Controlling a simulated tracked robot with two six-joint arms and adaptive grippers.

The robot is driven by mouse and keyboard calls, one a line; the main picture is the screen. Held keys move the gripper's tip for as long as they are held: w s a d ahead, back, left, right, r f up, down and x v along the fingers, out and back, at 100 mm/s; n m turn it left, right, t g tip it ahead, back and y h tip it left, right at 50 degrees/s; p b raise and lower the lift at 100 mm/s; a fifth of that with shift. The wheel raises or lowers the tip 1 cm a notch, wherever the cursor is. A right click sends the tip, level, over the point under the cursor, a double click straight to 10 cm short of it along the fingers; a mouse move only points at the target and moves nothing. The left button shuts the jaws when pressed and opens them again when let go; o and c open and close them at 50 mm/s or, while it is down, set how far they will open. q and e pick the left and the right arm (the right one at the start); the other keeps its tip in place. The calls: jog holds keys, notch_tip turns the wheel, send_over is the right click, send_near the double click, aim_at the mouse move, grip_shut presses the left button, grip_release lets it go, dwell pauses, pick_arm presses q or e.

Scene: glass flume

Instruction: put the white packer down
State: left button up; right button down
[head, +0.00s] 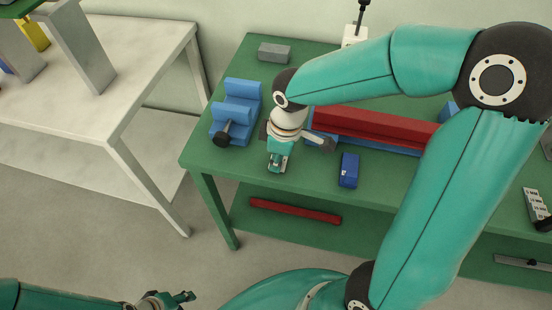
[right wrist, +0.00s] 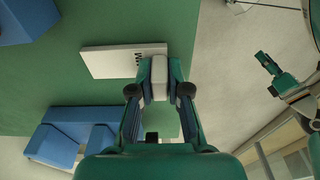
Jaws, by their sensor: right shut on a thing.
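The white packer (right wrist: 112,61) is a flat pale slab with dark lettering at its right end in the right wrist view. My right gripper (right wrist: 160,72) is shut on that end, and the rest of the slab reaches left over the green table top (right wrist: 115,20). I cannot tell whether it touches the table. In the head view my right gripper (head: 277,165) points down near the table's front left, and it hides the packer. My left gripper (head: 180,299) is at the bottom edge of the head view, away from the table, and looks open and empty.
Blue blocks (head: 238,98) with a black-knobbed part stand left of my right gripper. A blue packer (head: 348,170) lies to its right, a long red bar (head: 375,128) behind. A grey block (head: 274,52) lies at the back. A white table (head: 90,100) stands left, across a gap.

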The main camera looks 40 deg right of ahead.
jog(key=c, duration=1.6)
grip_release()
jog(key=shift+f, duration=0.1)
jog(key=o, duration=0.5)
jog(key=shift+c, duration=0.2)
notch_tip(320, 180, up, 12)
jog(key=s+p, duration=0.1)
jog(key=shift+d, duration=0.45)
